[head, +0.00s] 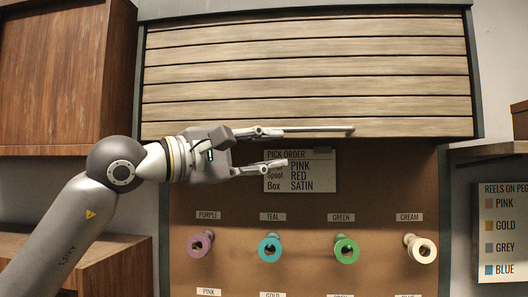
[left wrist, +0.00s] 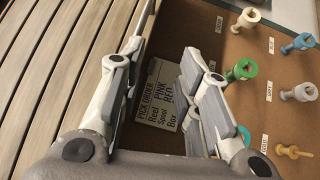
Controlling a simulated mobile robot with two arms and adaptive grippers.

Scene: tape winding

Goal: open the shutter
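The shutter (head: 310,70) is a panel of wide wooden slats in a dark green-grey frame. It covers the upper part of the cabinet, with its bottom edge above the pegboard. It also fills the left of the left wrist view (left wrist: 60,60). My left gripper (head: 318,147) is open at that bottom edge, its upper finger in front of the lowest slat and its lower finger below the edge. In the left wrist view the fingers are spread (left wrist: 165,45), with nothing seen between them but the board behind. I cannot tell whether a finger touches the shutter. My right gripper is out of view.
A pick order card (head: 316,171) hangs just below the shutter. Below it, purple (head: 200,243), teal (head: 270,247), green (head: 346,249) and cream (head: 421,248) reels hang on the brown pegboard (head: 300,210). Wooden cabinets (head: 52,60) stand left; a reel list (head: 503,235) is at right.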

